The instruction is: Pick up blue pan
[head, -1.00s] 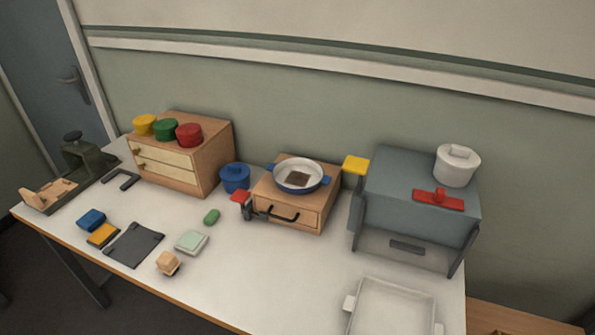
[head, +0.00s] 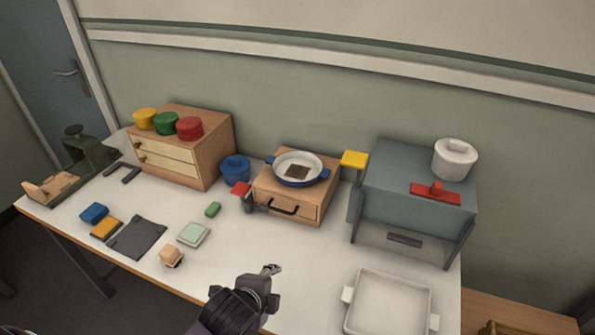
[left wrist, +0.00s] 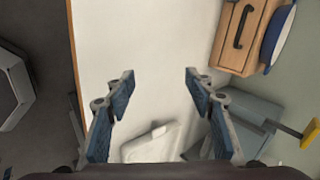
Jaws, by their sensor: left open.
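The blue pan (head: 297,169) is round, with a blue outside, a pale inside and two blue side handles. It stands upright on a small wooden drawer box (head: 285,202), with a brown square piece (head: 297,172) inside it. Part of the pan's blue side (left wrist: 281,32) shows at the upper right of the left wrist view. My left gripper (head: 271,268) is over the front of the table, in front of the drawer box and apart from the pan. In the left wrist view its two blue-padded fingers (left wrist: 158,88) are spread with nothing between them. My right gripper is not in view.
A grey oven-like box (head: 415,195) with a white pot (head: 455,158) stands right of the drawer box. A white tray (head: 388,302) is at the front right. A blue pot (head: 235,170) stands close left of the drawer box. The table middle is mostly clear.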

